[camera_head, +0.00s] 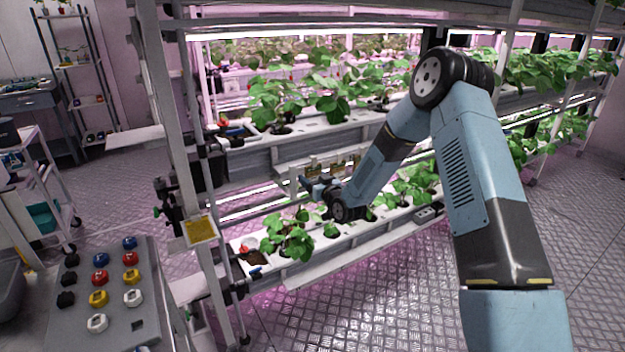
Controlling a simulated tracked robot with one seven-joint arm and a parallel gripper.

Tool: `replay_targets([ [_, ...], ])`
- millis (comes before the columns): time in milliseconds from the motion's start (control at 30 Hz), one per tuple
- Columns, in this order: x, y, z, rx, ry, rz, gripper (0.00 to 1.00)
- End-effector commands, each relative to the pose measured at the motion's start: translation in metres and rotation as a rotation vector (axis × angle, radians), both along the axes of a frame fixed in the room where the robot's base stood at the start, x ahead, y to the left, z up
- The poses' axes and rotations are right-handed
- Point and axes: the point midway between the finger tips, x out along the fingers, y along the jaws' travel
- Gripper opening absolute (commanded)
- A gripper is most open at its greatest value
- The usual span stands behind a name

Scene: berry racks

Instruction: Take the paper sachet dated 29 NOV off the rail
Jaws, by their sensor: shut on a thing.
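My gripper (304,182) is at the end of my arm, in front of the lower bed of the near rack. It is small here; its jaws are shut on what looks like a pale paper sachet (293,185). A few other pale sachets (325,166) hang in a row from a rail (290,162) just behind and above the gripper, under the upper bed. The print on the sachets is too small to read, so I cannot tell which is dated 29 NOV. Whether the held sachet still touches the rail is not clear.
Leafy plants (290,238) stand in the lower bed below my gripper, more (290,100) above. A rack post (190,150) with a yellow card (200,229) stands left. A grey panel (125,315) with coloured knobs is at lower left. The metal floor (390,300) in front is clear.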

Motion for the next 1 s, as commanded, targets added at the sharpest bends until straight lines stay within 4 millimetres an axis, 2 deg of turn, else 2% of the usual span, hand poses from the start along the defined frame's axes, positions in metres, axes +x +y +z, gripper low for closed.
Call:
replay_targets([
  [1000,-0.040,-0.028,0.000,-0.001,-0.001,0.000,0.50],
])
